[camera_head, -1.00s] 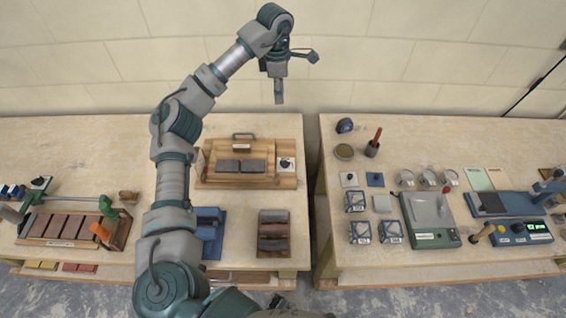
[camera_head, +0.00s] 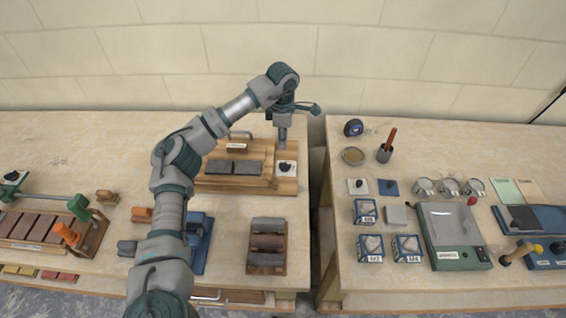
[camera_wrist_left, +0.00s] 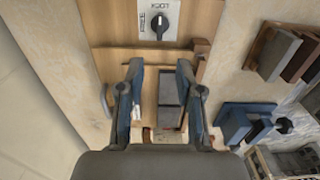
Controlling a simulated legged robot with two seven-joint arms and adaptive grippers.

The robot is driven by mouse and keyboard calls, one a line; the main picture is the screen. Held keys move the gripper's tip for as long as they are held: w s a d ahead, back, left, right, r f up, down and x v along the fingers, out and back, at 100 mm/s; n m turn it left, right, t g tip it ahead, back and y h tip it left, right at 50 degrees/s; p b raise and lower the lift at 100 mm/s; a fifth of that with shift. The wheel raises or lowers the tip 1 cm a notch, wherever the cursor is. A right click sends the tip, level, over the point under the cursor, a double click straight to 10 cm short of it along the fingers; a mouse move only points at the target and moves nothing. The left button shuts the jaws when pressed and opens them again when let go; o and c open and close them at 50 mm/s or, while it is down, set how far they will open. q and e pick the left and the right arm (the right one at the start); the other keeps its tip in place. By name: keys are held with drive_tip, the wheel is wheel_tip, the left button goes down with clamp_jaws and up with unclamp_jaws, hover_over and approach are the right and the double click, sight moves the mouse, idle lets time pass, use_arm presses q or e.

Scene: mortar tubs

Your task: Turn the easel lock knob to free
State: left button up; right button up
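The easel lock knob (camera_head: 286,168) is a black knob on a white plate at the right end of the wooden easel (camera_head: 225,184) on the left table. In the left wrist view the knob (camera_wrist_left: 160,24) shows near the top, with LOCK above it and FREE to its left; its bar lies roughly along the picture's vertical, towards LOCK. My left gripper (camera_head: 282,138) hangs pointing down just above and behind the knob, apart from it. In the left wrist view its two fingers (camera_wrist_left: 160,74) are spread with nothing held between them. My right gripper is not in view.
A rack of dark blocks (camera_head: 267,262) and a blue fixture (camera_head: 200,240) stand in front of the easel. A handle (camera_head: 240,136) rises at the easel's back. A gap separates the left table from the right table (camera_head: 345,250), which bears cups, cubes and a scale.

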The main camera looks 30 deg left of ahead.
sight(283, 164)
use_arm(q)
drive_tip(key=f, duration=0.4)
drive_tip(key=f+b, duration=0.1)
drive_tip(key=f, duration=0.6)
drive_tip(key=shift+a+f, duration=0.25)
drive_tip(key=shift+f, duration=0.05)
drive_tip(key=shift+d, duration=0.15)
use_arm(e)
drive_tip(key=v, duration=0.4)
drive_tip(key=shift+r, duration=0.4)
use_arm(q)
drive_tip(key=shift+d, duration=0.1)
clamp_jaws()
